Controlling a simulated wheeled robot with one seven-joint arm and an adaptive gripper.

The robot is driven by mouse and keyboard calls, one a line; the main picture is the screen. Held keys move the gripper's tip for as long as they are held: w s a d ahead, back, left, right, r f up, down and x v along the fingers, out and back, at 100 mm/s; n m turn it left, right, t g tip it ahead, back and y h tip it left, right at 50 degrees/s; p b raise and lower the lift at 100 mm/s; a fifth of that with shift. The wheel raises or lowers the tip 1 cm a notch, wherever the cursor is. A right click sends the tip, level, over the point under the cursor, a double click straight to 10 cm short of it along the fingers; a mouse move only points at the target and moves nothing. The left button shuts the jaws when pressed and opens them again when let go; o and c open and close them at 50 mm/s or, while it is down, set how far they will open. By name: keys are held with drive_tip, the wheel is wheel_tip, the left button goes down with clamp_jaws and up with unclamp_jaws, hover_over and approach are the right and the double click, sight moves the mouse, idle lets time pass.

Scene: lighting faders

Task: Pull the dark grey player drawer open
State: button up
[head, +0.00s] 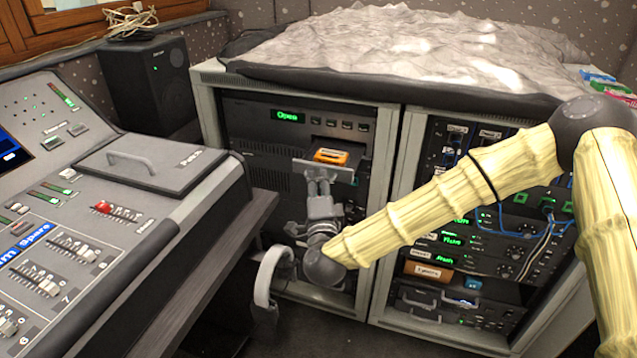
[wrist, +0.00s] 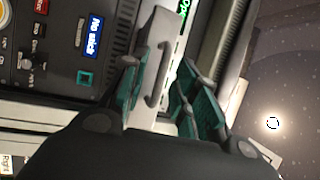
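The player (head: 262,137) is a dark unit in the left rack with a green "Open" display. Its grey drawer (head: 318,169) stands out from the player's face, and an orange cartridge (head: 331,156) shows behind the front plate. In the wrist view the drawer front (wrist: 163,30) carries a bar handle (wrist: 158,75). My gripper (head: 320,180) is in front of the drawer. In the wrist view my gripper (wrist: 161,80) is open, with its teal-padded fingers on either side of the handle. I see gaps there; contact is unclear. The gripper hides the handle in the head view.
A sloped mixing console (head: 60,210) with a handled lid (head: 150,160) fills the left. A black speaker (head: 150,88) stands behind it. The right rack (head: 395,200) has blue cables. A grey cover (head: 400,45) lies on top. The floor (head: 320,335) in front is dark.

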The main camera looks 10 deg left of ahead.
drive_tip(key=v, duration=1.1)
drive_tip(key=shift+s, duration=0.4)
drive_tip(key=shift+d+f, duration=0.1)
drive_tip(key=shift+f, duration=0.05)
drive_tip(key=shift+f, duration=0.1)
drive_tip(key=s+d+f+n+g, duration=0.3)
drive_tip(key=s+d+f+g, duration=0.15)
drive_tip(key=f, duration=0.55)
drive_tip(key=s+d+f+n+g, duration=0.3)
drive_tip(key=s+f+n, duration=0.15)
drive_tip(key=f, duration=0.65)
drive_tip(key=s+d+f+n+g, duration=0.3)
drive_tip(key=s+d+f+g, duration=0.15)
drive_tip(key=f, duration=0.55)
drive_tip(key=s+d+f+n+g+h, duration=0.2)
drive_tip(key=s+d+f+g+h, duration=0.15)
drive_tip(key=s+d+f, duration=0.65)
drive_tip(key=s+d+n+g+h, duration=0.15)
drive_tip(key=s+d+g, duration=0.25)
drive_tip(key=s+d, duration=0.5)
wheel_tip(320, 180, up, 21)
drive_tip(key=d+p, duration=0.1)
drive_tip(key=p, duration=1.8)
drive_tip(key=shift+d+f+p, duration=0.25)
drive_tip(key=shift+d+p, duration=0.05)
drive_tip(key=shift+w, duration=0.1)
